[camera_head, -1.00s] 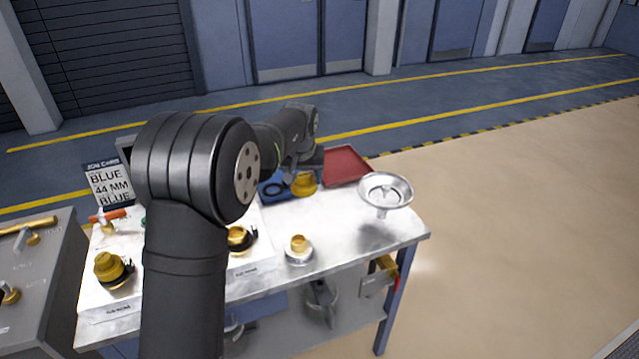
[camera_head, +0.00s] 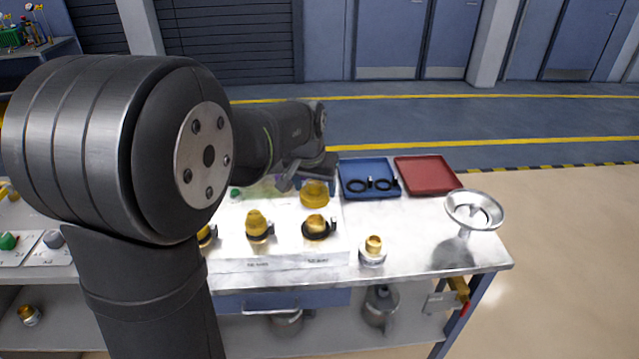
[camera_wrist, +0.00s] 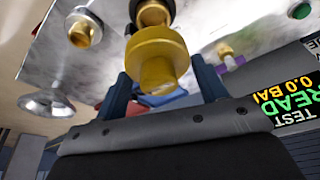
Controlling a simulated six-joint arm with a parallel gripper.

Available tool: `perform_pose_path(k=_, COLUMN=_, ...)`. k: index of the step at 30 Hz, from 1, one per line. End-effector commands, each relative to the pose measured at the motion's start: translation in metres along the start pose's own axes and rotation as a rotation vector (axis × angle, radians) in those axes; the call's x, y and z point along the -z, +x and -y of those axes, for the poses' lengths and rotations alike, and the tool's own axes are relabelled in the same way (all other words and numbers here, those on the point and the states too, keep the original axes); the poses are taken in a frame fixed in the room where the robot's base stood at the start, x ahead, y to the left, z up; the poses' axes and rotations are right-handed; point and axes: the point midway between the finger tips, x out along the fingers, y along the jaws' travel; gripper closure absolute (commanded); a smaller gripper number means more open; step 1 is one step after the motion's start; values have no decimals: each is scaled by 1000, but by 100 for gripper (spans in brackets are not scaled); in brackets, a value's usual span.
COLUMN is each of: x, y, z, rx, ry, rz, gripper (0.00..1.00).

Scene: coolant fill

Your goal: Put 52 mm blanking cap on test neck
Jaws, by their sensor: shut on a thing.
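A wide gold-yellow cap (camera_head: 314,194) is held above the back of the white board on the bench. It also fills the middle of the wrist view (camera_wrist: 157,56). My gripper (camera_wrist: 163,90) is shut on it, with a finger on each side. Brass necks with dark collars stand on the board, one in the middle (camera_head: 257,225) and one further right (camera_head: 317,226). A dark-collared brass part (camera_wrist: 152,13) lies beyond the cap in the wrist view, partly hidden by it. I cannot tell which is the test neck.
A blue tray (camera_head: 371,192) with black rings and a red tray (camera_head: 428,175) lie at the back right. A brass fitting on a silver base (camera_head: 373,249) and a metal funnel (camera_head: 474,209) stand on the right. A display (camera_wrist: 292,100) reads TEST READY, 0.0 BAR.

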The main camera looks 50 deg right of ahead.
Motion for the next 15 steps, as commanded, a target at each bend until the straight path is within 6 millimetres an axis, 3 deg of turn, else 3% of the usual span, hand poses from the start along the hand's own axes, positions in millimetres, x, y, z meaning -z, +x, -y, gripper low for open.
perform_pose_path(k=8, x=-2, y=6, z=0, rx=1, ry=-1, rz=0, gripper=56)
perform_pose_path(k=15, x=-9, y=27, z=0, rx=1, ry=0, rz=2, gripper=56)
